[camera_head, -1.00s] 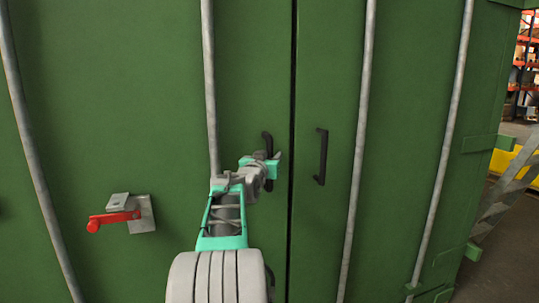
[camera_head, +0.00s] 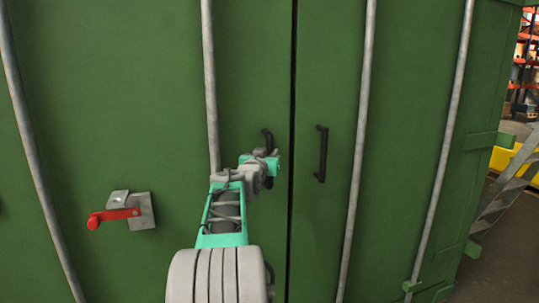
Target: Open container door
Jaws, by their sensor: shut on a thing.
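The green container's left door (camera_head: 150,80) and right door (camera_head: 330,240) meet at a dark vertical seam. The doors look closed. A black handle (camera_head: 267,139) stands on the left door beside the seam. My gripper (camera_head: 270,160) is shut on this handle, and its jaws hide the handle's middle. A second black handle (camera_head: 322,153) on the right door is free. A red lever (camera_head: 114,217) lies level on a grey metal plate (camera_head: 145,213) on the left door.
Grey vertical bars (camera_head: 210,80) run along both doors. Green hinges (camera_head: 482,140) are on the right edge. At the far right are a grey sloped frame (camera_head: 505,190), a yellow barrier (camera_head: 510,160), shelves (camera_head: 528,55) and open floor.

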